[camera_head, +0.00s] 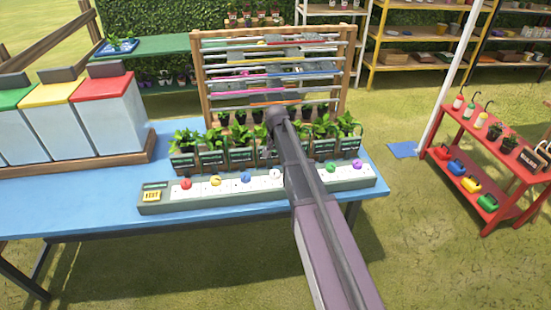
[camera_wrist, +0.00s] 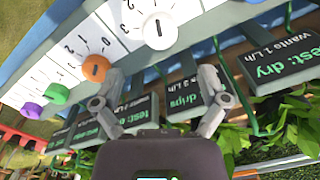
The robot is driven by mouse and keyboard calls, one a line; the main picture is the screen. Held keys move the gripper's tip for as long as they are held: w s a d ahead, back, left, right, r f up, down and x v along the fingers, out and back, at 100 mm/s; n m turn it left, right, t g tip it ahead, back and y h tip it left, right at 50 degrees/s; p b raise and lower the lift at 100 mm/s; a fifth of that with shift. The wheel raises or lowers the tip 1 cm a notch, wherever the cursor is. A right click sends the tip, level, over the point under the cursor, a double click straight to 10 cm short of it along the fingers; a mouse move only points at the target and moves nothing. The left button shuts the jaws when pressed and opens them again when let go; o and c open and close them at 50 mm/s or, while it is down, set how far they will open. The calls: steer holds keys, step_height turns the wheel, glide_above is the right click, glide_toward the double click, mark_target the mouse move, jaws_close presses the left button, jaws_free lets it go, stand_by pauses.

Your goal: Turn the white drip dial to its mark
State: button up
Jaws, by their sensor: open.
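The white drip dial (camera_wrist: 159,31) is at the top of the wrist view, on a white scale plate with printed numbers. A short dark line shows on its face; I cannot tell exactly which number it points at. In the head view the white dial (camera_head: 276,174) sits mid-strip, just left of my arm. My gripper (camera_wrist: 158,88) is open and empty, its fingers spread below the dial in the wrist view, apart from it and over the dark plant labels (camera_wrist: 183,97). In the head view my gripper (camera_head: 277,116) is largely hidden, near the potted plants.
The dial strip (camera_head: 155,208) lies along the blue table's (camera_head: 90,218) front. An orange dial (camera_wrist: 95,68) neighbours the white one; red (camera_head: 186,184), yellow, blue, green and purple dials also show. Potted plants (camera_head: 212,140) and a pipe rack (camera_head: 201,80) stand behind.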

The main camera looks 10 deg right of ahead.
mark_target(276, 172)
steer(key=shift+r+p, duration=3.15)
steer(key=shift+r, duration=0.35)
steer(key=s+f+n+b, duration=0.3)
steer(key=s, duration=0.9)
steer(key=s+f+n+b, duration=0.2)
steer(key=s+f+b, duration=0.1)
steer(key=s, duration=1)
steer(key=shift+s+f+n+b, duration=0.15)
steer(key=shift+f+n+b, duration=0.15)
steer(key=shift+n, duration=0.1)
